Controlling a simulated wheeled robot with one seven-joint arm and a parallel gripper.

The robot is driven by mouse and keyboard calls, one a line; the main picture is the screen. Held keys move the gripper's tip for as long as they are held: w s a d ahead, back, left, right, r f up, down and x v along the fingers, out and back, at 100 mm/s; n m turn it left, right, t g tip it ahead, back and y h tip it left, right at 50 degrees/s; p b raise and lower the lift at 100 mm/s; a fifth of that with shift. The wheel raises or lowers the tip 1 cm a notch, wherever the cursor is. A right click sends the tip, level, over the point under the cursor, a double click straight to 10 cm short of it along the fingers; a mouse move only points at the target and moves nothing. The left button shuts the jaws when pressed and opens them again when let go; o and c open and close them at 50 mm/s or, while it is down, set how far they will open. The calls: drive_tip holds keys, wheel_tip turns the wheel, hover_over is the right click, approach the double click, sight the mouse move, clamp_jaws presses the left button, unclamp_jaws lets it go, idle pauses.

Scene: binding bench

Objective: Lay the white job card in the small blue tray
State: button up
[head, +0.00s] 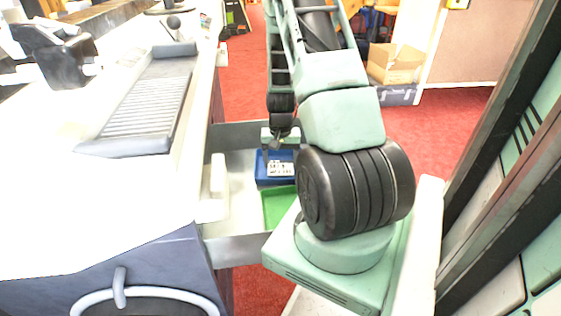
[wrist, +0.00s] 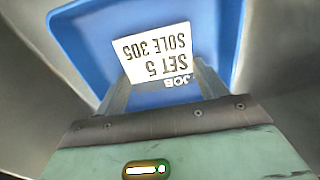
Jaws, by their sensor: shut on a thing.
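The white job card (wrist: 155,52) reads "JOB SET 5 SOLE 305", upside down in the wrist view. My gripper (wrist: 162,82) is shut on the card's lower edge there. The small blue tray (wrist: 80,40) lies behind the card, its walls around it in that view. In the head view the card (head: 280,169) shows over the blue tray (head: 274,181), below my gripper (head: 281,150). I cannot tell whether the card touches the tray floor.
The blue tray is in an open drawer (head: 235,250) beside a green tray (head: 277,207), partly hidden by my arm. A white bench (head: 60,210) with a ribbed grey device (head: 150,105) stands left.

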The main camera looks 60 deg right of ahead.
sight(281, 164)
drive_tip(key=shift+f, duration=0.15)
drive_tip(key=shift+s+a+f+b, duration=0.1)
drive_tip(key=shift+f+b, duration=0.3)
drive_tip(key=shift+f, duration=0.2)
drive_tip(key=o, duration=1)
drive_tip(key=shift+f, duration=0.1)
wheel_tip(281, 164, up, 14)
drive_tip(key=p, duration=0.6)
drive_tip(key=shift+f, duration=0.2)
